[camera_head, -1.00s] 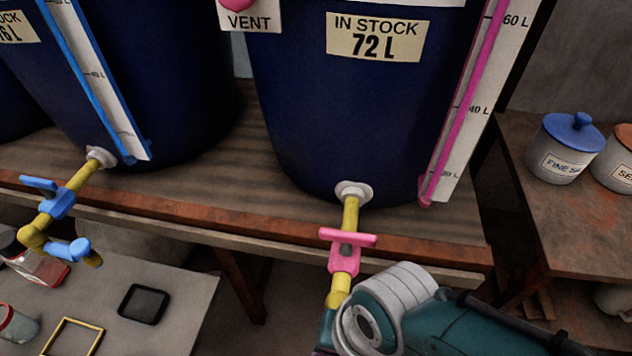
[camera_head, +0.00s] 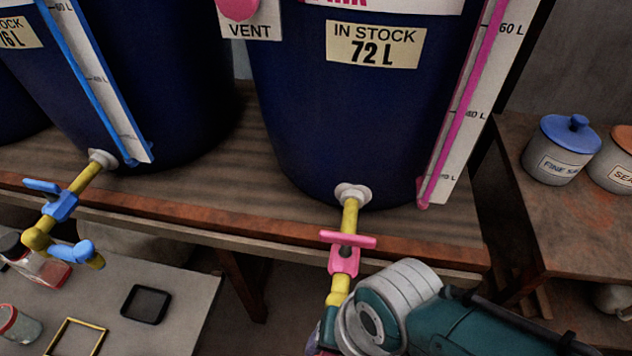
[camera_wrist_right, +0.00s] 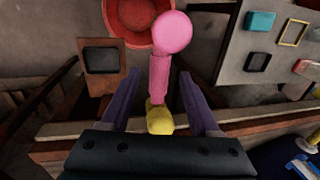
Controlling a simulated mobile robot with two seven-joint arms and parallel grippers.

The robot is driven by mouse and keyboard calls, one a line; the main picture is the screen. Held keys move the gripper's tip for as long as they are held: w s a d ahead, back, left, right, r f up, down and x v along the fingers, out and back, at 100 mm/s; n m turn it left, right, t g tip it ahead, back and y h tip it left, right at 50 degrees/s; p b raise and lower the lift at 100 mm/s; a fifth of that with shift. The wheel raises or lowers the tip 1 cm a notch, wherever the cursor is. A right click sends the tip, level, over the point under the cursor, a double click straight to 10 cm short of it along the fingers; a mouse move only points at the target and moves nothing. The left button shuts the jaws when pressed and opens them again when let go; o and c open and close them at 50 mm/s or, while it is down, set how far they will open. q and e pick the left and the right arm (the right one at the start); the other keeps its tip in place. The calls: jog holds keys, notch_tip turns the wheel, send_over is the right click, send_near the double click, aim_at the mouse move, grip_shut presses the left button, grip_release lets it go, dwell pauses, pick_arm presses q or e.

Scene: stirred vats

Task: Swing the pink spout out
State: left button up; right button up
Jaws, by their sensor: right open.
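The pink spout (camera_wrist_right: 159,78) shows in the right wrist view as a pink sleeve with a round pink knob at its far end. It joins a yellow elbow (camera_wrist_right: 160,122). My right gripper (camera_wrist_right: 160,85) is open, with one purple finger on each side of the sleeve; I cannot tell if either finger touches it. In the head view, the yellow pipe (camera_head: 349,215) and pink tap (camera_head: 345,254) come from the dark blue vat (camera_head: 345,120). My right wrist hides the spout's end there. My left gripper is not in view.
The wooden bench edge (camera_head: 240,235) runs below the vats. A blue tap (camera_head: 60,205) with its spout is at the left. A red bowl (camera_wrist_right: 113,30) lies beneath the spout. A grey table (camera_head: 190,300) holds frames and jars. Lidded pots (camera_head: 565,155) stand at the right.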

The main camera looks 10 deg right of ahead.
notch_tip(320, 180, up, 8)
jog(key=d+p, duration=0.1)
jog(key=p, duration=0.4)
jog(key=shift+s+d+r, duration=0.2)
jog(key=shift+s+d, duration=0.1)
